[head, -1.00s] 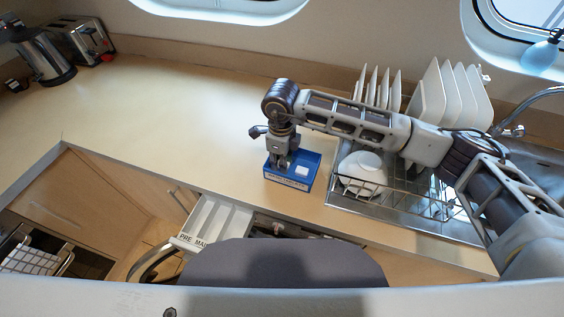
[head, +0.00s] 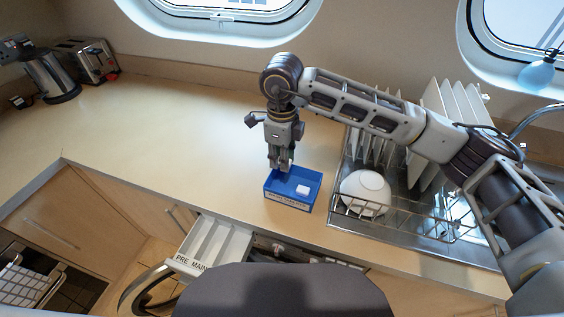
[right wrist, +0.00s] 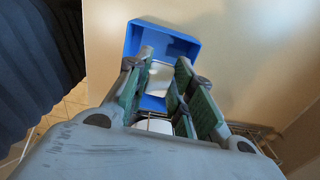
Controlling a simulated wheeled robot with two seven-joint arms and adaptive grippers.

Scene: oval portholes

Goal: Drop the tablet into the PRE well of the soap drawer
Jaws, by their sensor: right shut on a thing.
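My right gripper (head: 281,164) points down just above the back left of a small blue box (head: 291,204) on the counter. It is shut on a white tablet (right wrist: 159,76), which shows between the fingers in the right wrist view; in the head view the fingers mostly hide it. Another white tablet (head: 303,190) lies in the box, at its right. The soap drawer (head: 222,243) is pulled out below the counter's front edge, left of the box. Its front is lettered PRE and MAIN, with PRE at the left. My left gripper is not in view.
A dish rack (head: 386,212) with plates and a white bowl (head: 365,192) stands right of the box, by the sink. A kettle (head: 52,76) and a toaster (head: 88,60) stand far left. The counter (head: 170,130) between is clear. A round door rim (head: 140,285) lies below the drawer.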

